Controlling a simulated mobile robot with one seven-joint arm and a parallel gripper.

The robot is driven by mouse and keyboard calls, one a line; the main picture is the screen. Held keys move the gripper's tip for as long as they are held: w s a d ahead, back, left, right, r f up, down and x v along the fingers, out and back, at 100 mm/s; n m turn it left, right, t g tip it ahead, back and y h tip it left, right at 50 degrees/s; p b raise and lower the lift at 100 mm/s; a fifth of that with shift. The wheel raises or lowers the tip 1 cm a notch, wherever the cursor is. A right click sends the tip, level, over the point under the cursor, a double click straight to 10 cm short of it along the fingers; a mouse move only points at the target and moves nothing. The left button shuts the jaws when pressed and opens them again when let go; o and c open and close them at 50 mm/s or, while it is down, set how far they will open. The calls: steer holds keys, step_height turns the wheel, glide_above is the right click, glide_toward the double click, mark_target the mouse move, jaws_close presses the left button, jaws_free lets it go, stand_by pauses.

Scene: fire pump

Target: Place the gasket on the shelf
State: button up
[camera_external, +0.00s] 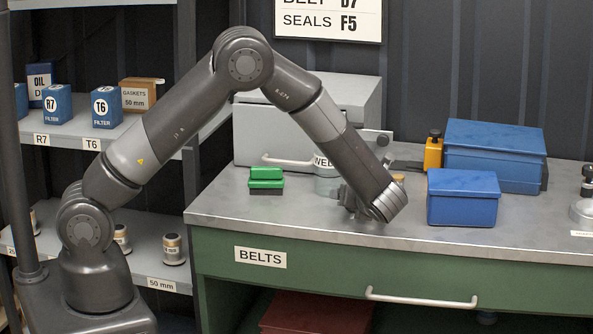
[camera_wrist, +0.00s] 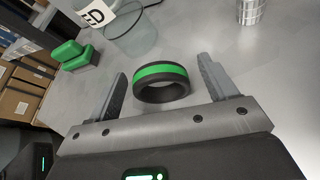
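The gasket looks to be the black ring with a green band (camera_wrist: 162,82), resting on the grey worktop (camera_external: 232,207) in the wrist view. My gripper (camera_wrist: 163,69) is open, with one finger to each side of the ring and gaps between. In the external view my gripper (camera_external: 358,208) points down at the worktop, and the ring is hidden there. The shelf unit stands at the left, with an upper shelf (camera_external: 72,148) and a lower shelf (camera_external: 150,240). A brown box labelled GASKETS 50 mm (camera_external: 138,94) sits on the upper shelf.
A glass jar (camera_wrist: 132,38) and a green block-like item (camera_external: 266,176) stand close to my gripper. Blue boxes (camera_external: 462,203) are to its right, and a grey lidded case (camera_external: 300,125) is behind. Blue filter boxes (camera_external: 106,108) occupy the upper shelf; small tins (camera_external: 174,249) stand on the lower one.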

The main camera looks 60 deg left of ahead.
steer(key=c, duration=1.1)
steer(key=shift+r, duration=0.6)
step_height(320, 180, up, 3)
steer(key=shift+f, duration=0.15)
steer(key=s+d+r, duration=0.2)
steer(key=d, duration=0.1)
steer(key=s+d+r, duration=0.2)
steer(key=d, duration=0.1)
steer(key=s+d+r, duration=0.2)
steer(key=d+r, duration=0.1)
steer(key=shift+s+d, duration=0.1)
steer(key=shift+d, duration=0.3)
